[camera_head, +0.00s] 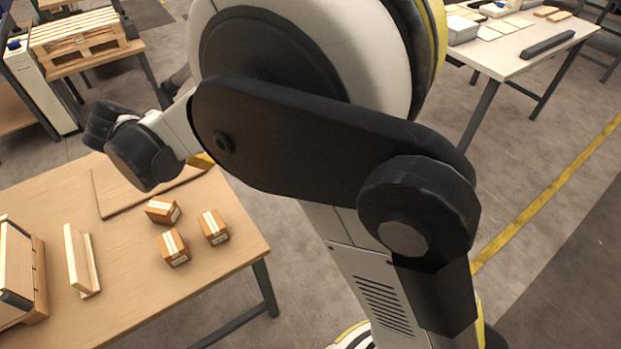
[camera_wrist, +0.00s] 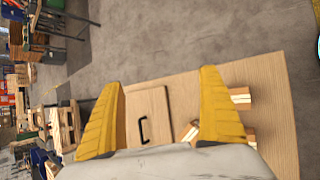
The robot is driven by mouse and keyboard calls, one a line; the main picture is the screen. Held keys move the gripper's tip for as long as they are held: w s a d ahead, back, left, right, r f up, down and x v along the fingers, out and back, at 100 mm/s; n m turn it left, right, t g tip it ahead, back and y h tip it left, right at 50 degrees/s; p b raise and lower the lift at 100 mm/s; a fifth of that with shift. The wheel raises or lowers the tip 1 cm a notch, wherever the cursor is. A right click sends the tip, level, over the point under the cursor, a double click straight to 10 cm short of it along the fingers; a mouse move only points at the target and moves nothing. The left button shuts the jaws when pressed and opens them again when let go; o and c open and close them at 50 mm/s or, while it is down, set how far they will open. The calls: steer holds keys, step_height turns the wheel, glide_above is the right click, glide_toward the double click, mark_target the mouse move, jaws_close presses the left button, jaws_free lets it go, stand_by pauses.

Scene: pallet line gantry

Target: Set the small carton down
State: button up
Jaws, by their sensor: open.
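Three small brown cartons with pale tape stand close together on the wooden table (camera_head: 215,270) in the head view: one at the back (camera_head: 162,210), one in front (camera_head: 173,248), one at the right (camera_head: 213,227). I cannot tell which one the task means. My gripper (camera_wrist: 162,80) is open, its two yellow fingers wide apart with nothing between them. In the head view my arm hides most of it; only a bit of yellow shows above the table's back edge. In the wrist view the cartons (camera_wrist: 249,138) are beside and partly behind the right finger.
A flat board (camera_wrist: 148,112) with a black handle lies on the table, seen between my fingers. An upright wooden piece (camera_head: 80,258) and a box-like wooden item (camera_head: 20,270) stand at the table's left. Another table (camera_head: 510,60) with flat items is at the back right.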

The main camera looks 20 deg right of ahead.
steer(key=s+d+r+m+y, duration=0.1)
steer(key=s+d+r+m, duration=0.1)
steer(key=s+d+m, duration=0.3)
steer(key=s+d+r+m+g+y, duration=0.1)
steer(key=s+d+r, duration=0.2)
steer(key=d, duration=0.3)
steer(key=s+d+r+m+y, duration=0.1)
steer(key=s+d+r+m, duration=0.1)
steer(key=s+d+m, duration=0.3)
steer(key=s+d+f+m+y, duration=0.1)
steer(key=s+d+m, duration=0.2)
steer(key=s, duration=0.3)
steer(key=s+d+f+m+t, duration=0.1)
steer(key=s+d+m, duration=0.3)
steer(key=s, duration=0.3)
steer(key=shift+s+d+f+m+y, duration=0.15)
steer(key=shift+d+m+y, duration=0.2)
steer(key=shift+m, duration=0.35)
steer(key=shift+a, duration=0.1)
